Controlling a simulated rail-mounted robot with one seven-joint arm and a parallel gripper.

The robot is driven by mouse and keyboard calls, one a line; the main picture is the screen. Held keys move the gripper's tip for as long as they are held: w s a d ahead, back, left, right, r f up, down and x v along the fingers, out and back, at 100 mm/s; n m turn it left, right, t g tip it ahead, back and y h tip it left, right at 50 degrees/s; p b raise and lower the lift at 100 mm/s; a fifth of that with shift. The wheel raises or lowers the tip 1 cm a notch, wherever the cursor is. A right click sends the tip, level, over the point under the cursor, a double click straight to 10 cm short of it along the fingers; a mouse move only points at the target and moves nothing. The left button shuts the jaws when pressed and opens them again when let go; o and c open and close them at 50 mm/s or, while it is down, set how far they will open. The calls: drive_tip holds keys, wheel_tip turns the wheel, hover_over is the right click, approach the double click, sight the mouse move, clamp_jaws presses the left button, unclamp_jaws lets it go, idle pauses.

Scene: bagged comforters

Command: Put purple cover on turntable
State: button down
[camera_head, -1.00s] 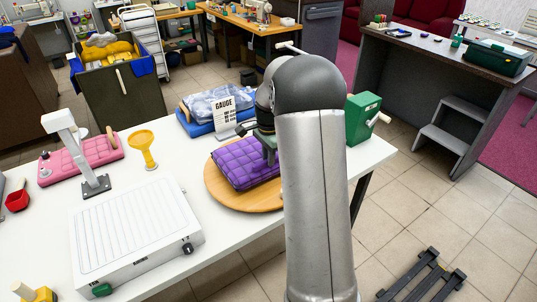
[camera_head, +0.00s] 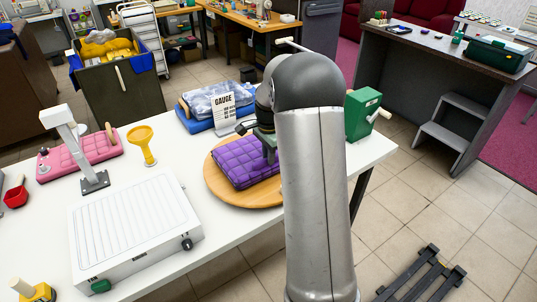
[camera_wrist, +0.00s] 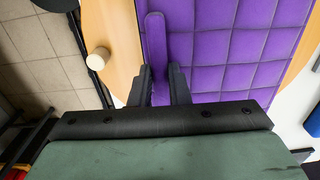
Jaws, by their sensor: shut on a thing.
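The purple quilted cover (camera_head: 240,163) lies flat on the round wooden turntable (camera_head: 217,190) on the white table. The wrist view shows the purple cover (camera_wrist: 245,60) filling the upper right, with the wooden turntable (camera_wrist: 110,35) under its edge. My gripper (camera_wrist: 160,80) is shut on a purple strap or handle (camera_wrist: 155,45) at the cover's edge. In the head view my gripper (camera_head: 269,153) reaches down onto the cover, and my arm hides the right part of the cover and turntable.
A gauge sign (camera_head: 223,108) and a blue bagged bundle (camera_head: 207,100) stand behind the turntable. A green box with a crank (camera_head: 362,114) is to the right. A white flat unit (camera_head: 130,230), a yellow funnel (camera_head: 141,146) and a pink pad (camera_head: 80,157) are to the left.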

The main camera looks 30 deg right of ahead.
drive_tip(key=shift+f, duration=0.25)
drive_tip(key=c, duration=0.7)
unclamp_jaws()
drive_tip(key=shift+o, duration=0.2)
drive_tip(key=shift+r, duration=0.15)
drive_tip(key=shift+r+p, duration=2.05)
drive_tip(key=shift+r, duration=1.35)
wheel_tip(320, 180, up, 17)
drive_tip(key=b, duration=0.2)
drive_tip(key=shift+r, duration=0.2)
